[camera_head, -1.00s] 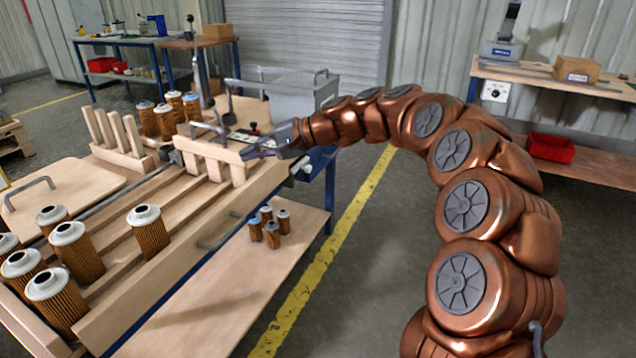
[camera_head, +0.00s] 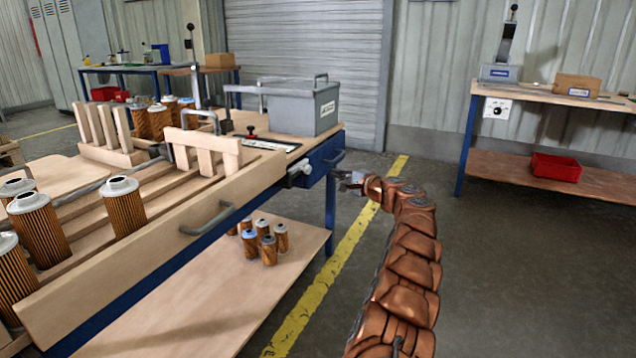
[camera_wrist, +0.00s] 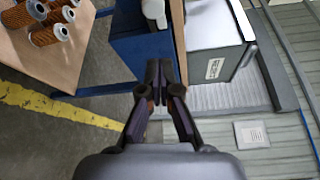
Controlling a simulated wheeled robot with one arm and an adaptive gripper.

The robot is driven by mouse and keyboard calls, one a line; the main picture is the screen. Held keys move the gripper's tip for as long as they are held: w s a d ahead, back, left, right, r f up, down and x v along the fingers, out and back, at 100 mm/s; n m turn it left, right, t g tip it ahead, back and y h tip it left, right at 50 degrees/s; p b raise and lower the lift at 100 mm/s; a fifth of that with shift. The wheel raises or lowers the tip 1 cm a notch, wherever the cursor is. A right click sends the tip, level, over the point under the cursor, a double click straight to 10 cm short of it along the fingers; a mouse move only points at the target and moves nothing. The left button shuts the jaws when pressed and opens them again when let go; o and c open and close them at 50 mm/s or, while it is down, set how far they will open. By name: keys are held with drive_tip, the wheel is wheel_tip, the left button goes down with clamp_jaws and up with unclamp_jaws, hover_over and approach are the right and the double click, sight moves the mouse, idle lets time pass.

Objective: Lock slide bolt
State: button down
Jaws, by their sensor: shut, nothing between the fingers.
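My gripper (camera_head: 346,180) is shut and empty, just off the right end of the workbench, in front of the blue end panel (camera_head: 318,160). Its closed fingertips show in the middle of the wrist view (camera_wrist: 160,70). A pale knob-like fitting (camera_head: 299,172) sits at the bench end, left of my gripper and apart from it; a white part also shows at the top of the wrist view (camera_wrist: 153,10). I cannot tell for sure whether this fitting is the slide bolt, nor its locked state.
A dark handle (camera_head: 336,158) juts from the bench end close to my gripper. A grey box (camera_head: 305,108) stands on the bench above. Filter cartridges (camera_head: 122,207) stand on the left. Small cartridges (camera_head: 268,250) stand on the lower shelf. The floor at right is clear.

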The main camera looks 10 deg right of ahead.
drive_tip(key=shift+w+d+f, duration=0.15)
drive_tip(key=shift+d+f, duration=0.35)
drive_tip(key=shift+d, duration=0.3)
drive_tip(key=p+x, duration=0.2)
drive_tip(key=x, duration=0.7)
drive_tip(key=shift+w, duration=0.4)
drive_tip(key=shift+w+p, duration=0.1)
drive_tip(key=shift+p, duration=0.35)
